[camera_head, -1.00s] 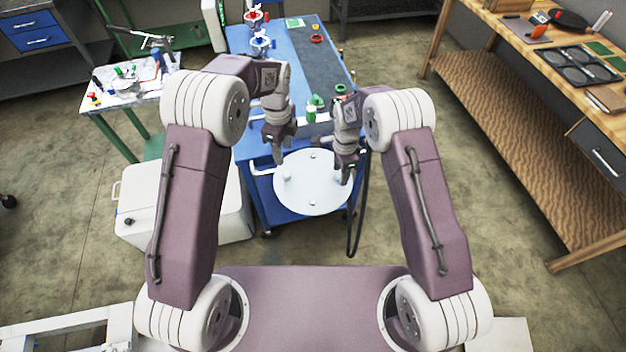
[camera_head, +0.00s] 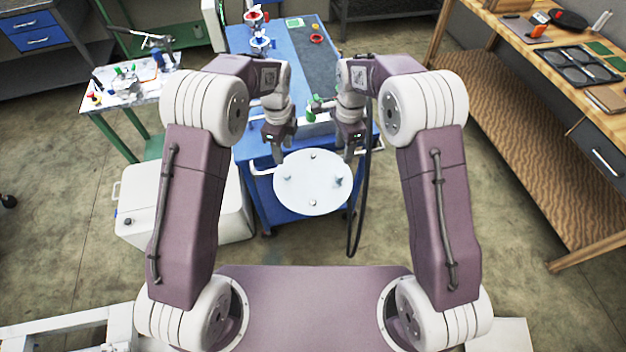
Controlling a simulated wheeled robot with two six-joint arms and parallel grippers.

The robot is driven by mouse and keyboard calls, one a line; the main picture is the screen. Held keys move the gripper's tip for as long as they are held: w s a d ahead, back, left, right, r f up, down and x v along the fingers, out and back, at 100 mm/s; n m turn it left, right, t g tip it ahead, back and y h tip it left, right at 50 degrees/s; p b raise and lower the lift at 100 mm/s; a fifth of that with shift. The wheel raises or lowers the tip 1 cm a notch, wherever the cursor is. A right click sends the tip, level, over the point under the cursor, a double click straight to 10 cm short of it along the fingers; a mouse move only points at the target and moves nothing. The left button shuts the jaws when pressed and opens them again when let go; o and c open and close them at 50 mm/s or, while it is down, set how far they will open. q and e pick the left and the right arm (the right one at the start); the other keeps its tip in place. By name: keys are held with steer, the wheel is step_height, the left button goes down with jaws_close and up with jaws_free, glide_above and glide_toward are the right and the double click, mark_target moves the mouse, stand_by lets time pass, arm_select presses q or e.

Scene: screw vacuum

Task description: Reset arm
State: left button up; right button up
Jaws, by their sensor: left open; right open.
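My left gripper (camera_head: 278,150) is open and empty, pointing down at the upper left edge of a round white plate (camera_head: 312,190). My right gripper (camera_head: 349,150) is open and empty, pointing down at the upper right edge of the plate. The two arms stand nearly as mirror images. Whether either fingertip touches the plate cannot be told.
Green-topped items (camera_head: 312,108) stand on the cart between the arms. A black hose (camera_head: 357,215) hangs at the plate's right. A white box (camera_head: 170,200) stands at left, a wooden workbench (camera_head: 520,120) at right. A cluttered small table (camera_head: 115,98) is at upper left.

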arm_select(q)
steer(key=shift+a, duration=0.1)
arm_select(e)
steer(key=shift+d, duration=0.1)
